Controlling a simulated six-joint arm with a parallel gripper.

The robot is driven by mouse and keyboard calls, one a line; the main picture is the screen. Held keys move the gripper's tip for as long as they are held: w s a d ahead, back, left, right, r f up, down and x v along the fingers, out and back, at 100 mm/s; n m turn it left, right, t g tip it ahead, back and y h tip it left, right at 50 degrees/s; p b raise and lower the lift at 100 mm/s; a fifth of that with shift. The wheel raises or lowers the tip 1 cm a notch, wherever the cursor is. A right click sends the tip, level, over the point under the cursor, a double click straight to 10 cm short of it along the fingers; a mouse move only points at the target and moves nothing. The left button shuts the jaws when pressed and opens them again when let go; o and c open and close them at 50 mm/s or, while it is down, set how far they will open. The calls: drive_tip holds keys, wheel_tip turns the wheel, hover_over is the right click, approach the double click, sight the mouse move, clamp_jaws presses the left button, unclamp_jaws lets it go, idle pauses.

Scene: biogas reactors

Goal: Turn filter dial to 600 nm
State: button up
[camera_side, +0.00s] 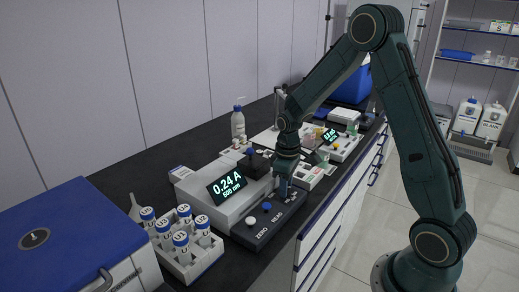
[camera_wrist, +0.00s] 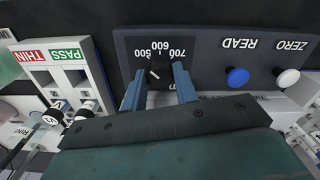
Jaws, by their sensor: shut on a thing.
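The filter dial (camera_wrist: 158,79) is a dark knob with a white pointer mark, on the dark front panel. It shows in the wrist view between the fingers of my gripper (camera_wrist: 159,92), which is shut on it. The labels 500, 600 and 700 arc around the dial and appear upside down. The white mark tilts to the upper left, toward the 500 label. In the side view my gripper (camera_side: 284,188) points down at the right end of the panel and hides the dial. The photometer's display (camera_side: 227,186) reads 0.24 A, with a smaller line that looks like 500 nm.
A blue READ button (camera_wrist: 237,77) and a white ZERO button (camera_wrist: 287,78) sit beside the dial. A PASS/THIN rack (camera_wrist: 55,70) stands on the dial's other side. A white rack (camera_side: 187,252) of blue-capped vials stands left of the photometer.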

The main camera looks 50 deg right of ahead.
drive_tip(key=shift+m, duration=0.5)
drive_tip(key=m, duration=0.3)
drive_tip(key=shift+m, duration=2.5)
drive_tip(key=shift+w, duration=0.1)
drive_tip(key=o, duration=1)
drive_tip(key=shift+r, duration=0.1)
wheel_tip(320, 180, up, 14)
drive_tip(key=shift+f, duration=0.15)
